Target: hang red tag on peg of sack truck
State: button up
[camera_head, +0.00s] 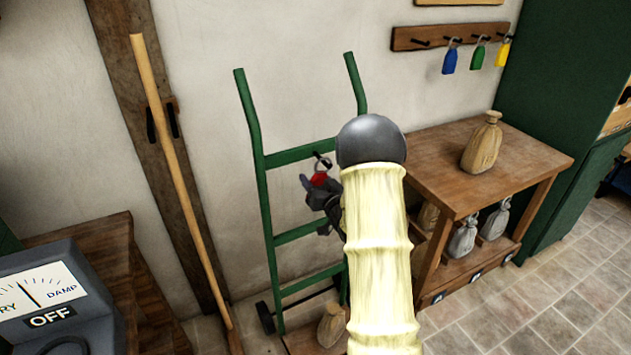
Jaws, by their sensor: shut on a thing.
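The green sack truck (262,185) stands upright against the wall, left of centre. A small dark peg (317,155) shows at its upper crossbar. My gripper (318,186) is dark and is shut on the red tag (319,179), just below that crossbar. The tag's metal ring (324,164) points up beside the peg. I cannot tell whether the ring is around the peg or only in front of it. My arm hides the truck's right upright and part of my gripper; most of the tag is covered by the fingers.
A wall rack (408,40) at the upper right holds blue (449,62), green (478,57) and yellow (502,54) tags. A wooden table (425,160) with a sack (482,143) stands right. A long wooden pole (180,180) leans left; a meter box (50,300) is nearest.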

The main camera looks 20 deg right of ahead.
jog(key=o, duration=1.1)
jog(key=shift+c, duration=0.2)
jog(key=s+p, duration=0.2)
jog(key=s, duration=1.3)
jog(key=shift+d+r, duration=0.2)
jog(key=shift+d, duration=0.15)
jog(key=s+p, duration=0.2)
jog(key=p, duration=0.5)
jog(key=shift+s+f, duration=0.15)
